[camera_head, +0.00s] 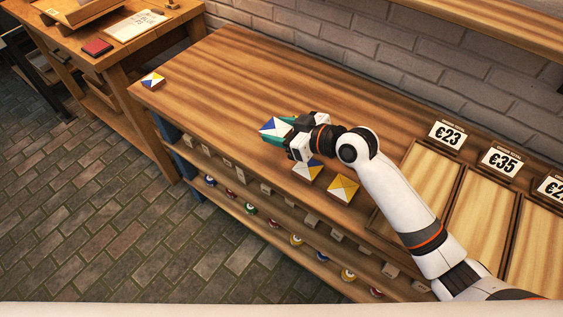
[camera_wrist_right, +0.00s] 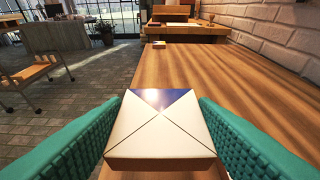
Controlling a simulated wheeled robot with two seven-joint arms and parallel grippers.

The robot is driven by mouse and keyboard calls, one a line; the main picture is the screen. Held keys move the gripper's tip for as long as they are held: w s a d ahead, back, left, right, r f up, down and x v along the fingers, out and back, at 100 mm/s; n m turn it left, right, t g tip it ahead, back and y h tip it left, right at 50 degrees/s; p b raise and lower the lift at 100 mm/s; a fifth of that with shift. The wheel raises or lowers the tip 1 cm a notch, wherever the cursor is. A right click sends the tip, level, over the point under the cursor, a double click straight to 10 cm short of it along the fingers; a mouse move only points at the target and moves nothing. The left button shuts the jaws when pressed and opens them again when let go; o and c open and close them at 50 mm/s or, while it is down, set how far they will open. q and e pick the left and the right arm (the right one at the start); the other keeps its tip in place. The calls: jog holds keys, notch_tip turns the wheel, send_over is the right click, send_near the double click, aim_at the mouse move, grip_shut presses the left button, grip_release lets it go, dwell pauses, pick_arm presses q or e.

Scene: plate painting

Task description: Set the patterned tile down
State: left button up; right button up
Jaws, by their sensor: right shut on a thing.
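My right gripper (camera_head: 286,132) reaches over the wooden counter (camera_head: 215,70) in the head view. Its teal fingers are shut on a patterned tile (camera_head: 272,128) with white and blue triangles. The tile also shows in the right wrist view (camera_wrist_right: 160,128), level between both fingers, with blue at its far side. I cannot tell whether its underside touches the counter. My left gripper is in neither view.
Another tile (camera_head: 152,80) lies at the counter's far left corner. Wooden trays with price cards (camera_head: 447,134) stand right.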

aim_at(281, 155)
jog(key=f, duration=0.3)
jog(key=shift+w+a+f, duration=0.1)
jog(key=shift+w+f, duration=0.05)
jog(key=shift+w, duration=0.2)
jog(key=shift+f, duration=0.35)
notch_tip(281, 155, down, 3)
jog(key=shift+s+f, duration=0.1)
jog(key=shift+s, duration=0.05)
jog(key=shift+f, duration=0.2)
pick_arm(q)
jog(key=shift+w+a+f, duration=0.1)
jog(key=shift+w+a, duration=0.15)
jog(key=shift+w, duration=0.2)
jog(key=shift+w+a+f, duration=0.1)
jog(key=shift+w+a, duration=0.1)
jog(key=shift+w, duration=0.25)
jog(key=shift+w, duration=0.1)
pick_arm(e)
jog(key=shift+f+b, duration=0.15)
jog(key=shift+b, duration=0.25)
jog(key=o, duration=1)
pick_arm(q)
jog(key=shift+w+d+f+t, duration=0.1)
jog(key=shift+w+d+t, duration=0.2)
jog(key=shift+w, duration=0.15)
